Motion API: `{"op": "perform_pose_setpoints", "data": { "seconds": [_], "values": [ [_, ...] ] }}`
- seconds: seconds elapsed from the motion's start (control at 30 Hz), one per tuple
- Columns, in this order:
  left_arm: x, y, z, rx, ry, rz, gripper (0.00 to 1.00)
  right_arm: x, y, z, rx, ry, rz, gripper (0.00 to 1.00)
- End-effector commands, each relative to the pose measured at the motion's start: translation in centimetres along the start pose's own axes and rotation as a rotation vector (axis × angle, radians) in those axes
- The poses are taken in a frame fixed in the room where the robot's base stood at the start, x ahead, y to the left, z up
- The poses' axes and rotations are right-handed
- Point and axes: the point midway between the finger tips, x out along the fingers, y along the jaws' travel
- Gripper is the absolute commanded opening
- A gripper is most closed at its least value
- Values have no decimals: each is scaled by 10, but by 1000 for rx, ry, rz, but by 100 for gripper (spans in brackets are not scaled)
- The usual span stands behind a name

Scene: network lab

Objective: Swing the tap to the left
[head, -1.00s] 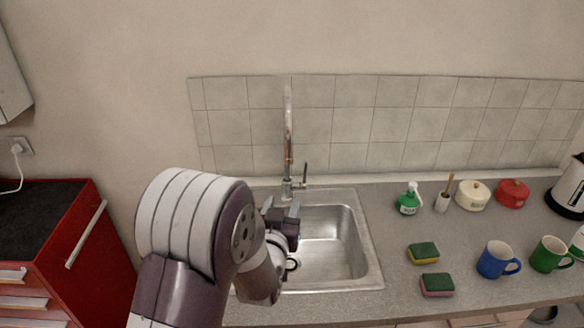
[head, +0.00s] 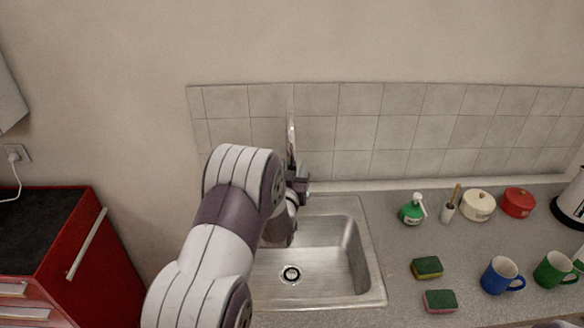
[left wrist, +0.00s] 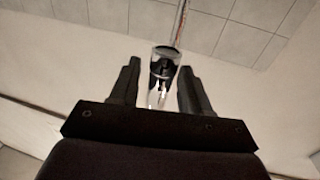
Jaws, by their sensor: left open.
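The tall chrome tap (head: 291,132) stands behind the sink against the tiles. Its lower part is hidden behind my left arm and gripper. My left gripper (head: 300,186) is in front of the tap above the back of the sink. In the left wrist view my open gripper (left wrist: 160,88) has one finger on each side of the tap's shiny spout end (left wrist: 165,62), with gaps on both sides. The thin pipe of the tap runs up from there. My right gripper is not in view.
The steel sink (head: 372,262) lies below, empty. Right of it on the counter are a green soap bottle (head: 411,211), two sponges (head: 426,268) (head: 440,301), a blue mug (head: 500,275), a green mug (head: 553,264) and two pots. A red cabinet (head: 110,262) stands left.

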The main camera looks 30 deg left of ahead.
Motion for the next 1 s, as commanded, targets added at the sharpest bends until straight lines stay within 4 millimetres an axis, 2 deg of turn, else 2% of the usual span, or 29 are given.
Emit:
{"op": "perform_pose_setpoints", "data": {
  "seconds": [0.03,0.17,0.2,0.4,0.57,0.77,1.0],
  "values": [
    [0,0,0,0,0,0,47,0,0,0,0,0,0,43],
    [0,0,0,0,0,0,5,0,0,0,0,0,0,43],
    [0,0,0,0,0,0,0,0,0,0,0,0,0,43],
    [0,-1,0,0,0,0,0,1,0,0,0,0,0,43],
    [-2,-11,2,0,1,-3,0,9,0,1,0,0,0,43],
    [-4,-37,5,0,2,-5,0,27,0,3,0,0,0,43],
    [-1,-81,6,1,2,-7,0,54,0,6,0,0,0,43]
  ]
}}
